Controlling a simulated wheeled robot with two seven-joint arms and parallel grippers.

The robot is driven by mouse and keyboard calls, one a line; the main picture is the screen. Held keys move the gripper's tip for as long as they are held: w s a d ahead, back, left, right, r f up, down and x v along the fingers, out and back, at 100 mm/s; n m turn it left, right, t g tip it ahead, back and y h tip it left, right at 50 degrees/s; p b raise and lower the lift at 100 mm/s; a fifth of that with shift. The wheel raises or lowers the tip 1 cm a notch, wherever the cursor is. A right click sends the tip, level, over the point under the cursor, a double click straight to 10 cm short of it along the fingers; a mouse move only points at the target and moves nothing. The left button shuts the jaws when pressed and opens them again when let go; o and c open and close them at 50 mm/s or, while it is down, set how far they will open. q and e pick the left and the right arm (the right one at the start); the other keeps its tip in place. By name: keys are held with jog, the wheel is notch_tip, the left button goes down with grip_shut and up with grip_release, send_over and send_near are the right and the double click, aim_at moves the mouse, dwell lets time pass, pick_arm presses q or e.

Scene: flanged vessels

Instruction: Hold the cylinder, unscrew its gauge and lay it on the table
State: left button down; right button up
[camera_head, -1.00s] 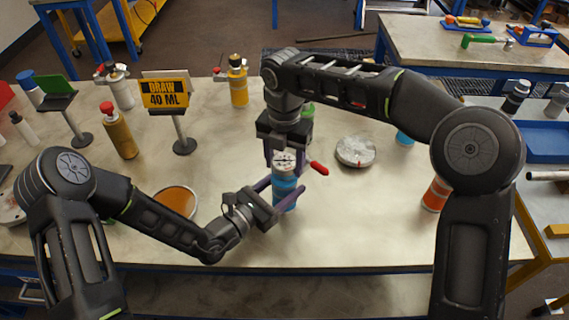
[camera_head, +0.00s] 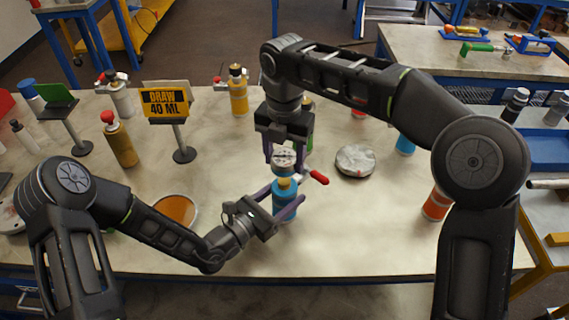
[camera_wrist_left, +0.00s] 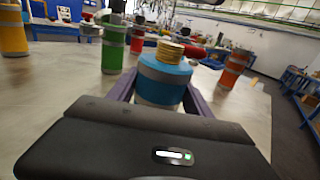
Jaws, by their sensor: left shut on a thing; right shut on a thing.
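The blue cylinder (camera_head: 285,200) stands upright on the table, with a bare brass neck on top. It also shows in the left wrist view (camera_wrist_left: 164,80), with the brass neck (camera_wrist_left: 170,50) clear. My left gripper (camera_head: 285,203) is shut around the cylinder's body from the lower left. My right gripper (camera_head: 284,158) points down above the cylinder and is shut on the round gauge (camera_head: 284,159), which has a pale face. The gauge is just above the brass neck and apart from it. A red handle (camera_head: 319,177) sticks out to the right beside the gauge.
A pale round disc (camera_head: 355,160) lies right of the cylinder, and an orange disc (camera_head: 176,210) lies to the left. An orange cylinder (camera_head: 437,200) stands at the right. A yellow sign (camera_head: 165,98) reads "DRAW 40 ML". The table's front right is bare.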

pick_arm(q)
jog(key=shift+c, duration=1.8)
grip_release()
jog(key=shift+s+a, duration=0.1)
jog(key=b+v, duration=0.1)
jog(key=v, duration=1)
jog(key=shift+s+a+b, duration=0.25)
jog(key=shift+b, duration=0.05)
pick_arm(e)
jog(key=shift+f, duration=0.75)
